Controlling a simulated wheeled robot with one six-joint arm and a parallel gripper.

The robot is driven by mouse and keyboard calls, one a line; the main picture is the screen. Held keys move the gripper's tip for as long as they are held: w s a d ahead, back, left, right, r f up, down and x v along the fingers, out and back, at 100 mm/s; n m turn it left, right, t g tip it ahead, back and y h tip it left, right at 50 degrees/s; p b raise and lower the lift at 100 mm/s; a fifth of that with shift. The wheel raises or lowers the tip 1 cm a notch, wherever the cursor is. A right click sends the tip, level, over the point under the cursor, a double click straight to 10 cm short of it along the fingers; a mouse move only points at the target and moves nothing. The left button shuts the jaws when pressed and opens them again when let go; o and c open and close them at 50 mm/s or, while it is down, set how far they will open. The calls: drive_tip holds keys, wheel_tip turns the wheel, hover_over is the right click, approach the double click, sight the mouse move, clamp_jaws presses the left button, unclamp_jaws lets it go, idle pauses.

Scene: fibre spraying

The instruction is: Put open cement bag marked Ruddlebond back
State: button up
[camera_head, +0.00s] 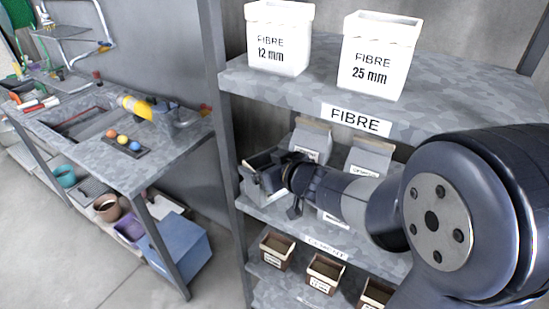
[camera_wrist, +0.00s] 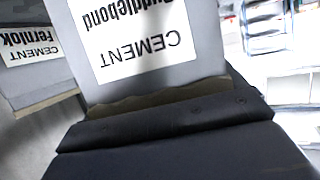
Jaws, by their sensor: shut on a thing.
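The grey cement bag marked Ruddlebond (camera_wrist: 200,70) is in my gripper (camera_wrist: 165,125), close to the wrist camera; its label appears upside down there. My gripper is shut on the bag's edge. In the head view my gripper (camera_head: 280,165) reaches into the middle shelf (camera_head: 243,200) at its left end, with the bag (camera_head: 262,180) at its tip. From these views I cannot tell whether the bag's base touches the shelf. A second cement bag, its label reading like Fernlok (camera_wrist: 40,85), stands apart from it at the left of the wrist view.
Two grey bags (camera_head: 312,138) (camera_head: 371,156) stand behind my arm on the middle shelf. Above, the FIBRE shelf (camera_head: 300,92) holds white 12 mm (camera_head: 279,38) and 25 mm (camera_head: 377,55) containers. Below are several brown-filled boxes (camera_head: 276,250). A shelf post (camera_head: 224,150) and workbench (camera_head: 175,145) are left.

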drive_tip(key=w+d, duration=0.2)
drive_tip(key=w, duration=0.1)
drive_tip(key=shift+w+d+f+b, duration=0.1)
drive_tip(key=shift+w+f+b, duration=0.1)
drive_tip(key=shift+f, duration=0.7)
drive_tip(key=shift+w+d+f+b, duration=0.1)
drive_tip(key=shift+f+b, duration=0.1)
drive_tip(key=shift+f, duration=0.65)
drive_tip(key=shift+f, duration=0.25)
drive_tip(key=o, duration=1.2)
drive_tip(key=shift+c, duration=0.2)
drive_tip(key=shift+s+d+r, duration=0.1)
drive_tip(key=shift+s+r, duration=0.1)
drive_tip(key=shift+r, duration=0.15)
drive_tip(key=p+v, duration=0.2)
drive_tip(key=v, duration=0.9)
drive_tip(key=shift+s, duration=0.25)
